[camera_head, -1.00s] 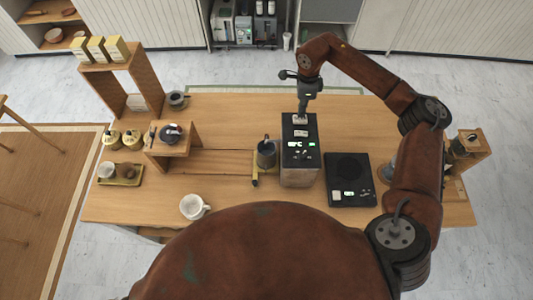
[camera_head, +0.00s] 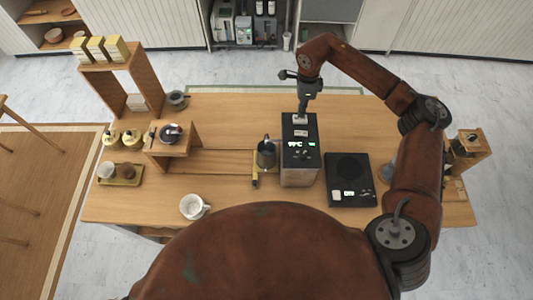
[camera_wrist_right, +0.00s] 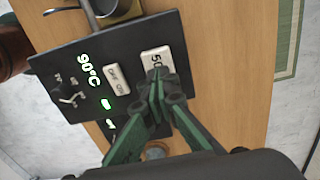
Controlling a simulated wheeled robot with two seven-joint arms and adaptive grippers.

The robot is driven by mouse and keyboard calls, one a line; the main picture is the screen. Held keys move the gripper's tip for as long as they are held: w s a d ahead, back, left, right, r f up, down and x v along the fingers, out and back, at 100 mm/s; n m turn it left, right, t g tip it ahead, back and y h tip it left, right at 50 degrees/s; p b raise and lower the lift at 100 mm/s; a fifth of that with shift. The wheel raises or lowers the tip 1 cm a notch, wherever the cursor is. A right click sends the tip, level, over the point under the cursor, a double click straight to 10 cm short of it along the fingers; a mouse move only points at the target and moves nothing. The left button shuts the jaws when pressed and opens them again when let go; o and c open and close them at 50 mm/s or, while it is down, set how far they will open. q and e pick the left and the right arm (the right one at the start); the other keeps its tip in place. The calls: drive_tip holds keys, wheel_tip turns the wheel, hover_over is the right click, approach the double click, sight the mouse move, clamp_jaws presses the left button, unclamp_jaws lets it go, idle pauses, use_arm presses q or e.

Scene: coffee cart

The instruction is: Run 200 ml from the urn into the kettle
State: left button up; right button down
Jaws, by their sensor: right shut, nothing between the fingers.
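The urn (camera_head: 299,165) is a box with a black top panel, in the middle right of the table. In the right wrist view its panel (camera_wrist_right: 135,45) shows a lit 90°C, an ON/OFF switch (camera_wrist_right: 117,79) and a white button (camera_wrist_right: 157,60) marked 50, partly covered. The dark grey kettle (camera_head: 266,157) stands just left of the urn; part of it shows at the top of the wrist view (camera_wrist_right: 120,10). My right gripper (camera_head: 301,114) is shut and empty, its fingertips (camera_wrist_right: 158,82) over the 50 button's edge. I cannot tell whether they touch it. My left gripper is out of view.
A black scale-like plate (camera_head: 350,180) lies right of the urn. A wooden stand (camera_head: 185,143) and a tray with cups (camera_head: 122,180) are on the left. The table behind the kettle is clear.

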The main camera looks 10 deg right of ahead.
drive_tip(key=shift+f+b, duration=0.85)
drive_tip(key=shift+f, duration=0.35)
drive_tip(key=shift+r+p, duration=0.6)
drive_tip(key=shift+r, duration=0.65)
drive_tip(key=shift+f+b, duration=0.9)
drive_tip(key=shift+f, duration=0.35)
idle(1.0)
drive_tip(key=shift+r, duration=0.15)
drive_tip(key=shift+r+p, duration=0.55)
drive_tip(key=shift+r, duration=0.55)
drive_tip(key=shift+r, duration=0.1)
idle(1.1)
drive_tip(key=shift+r+p, duration=1.15)
drive_tip(key=shift+r, duration=1.25)
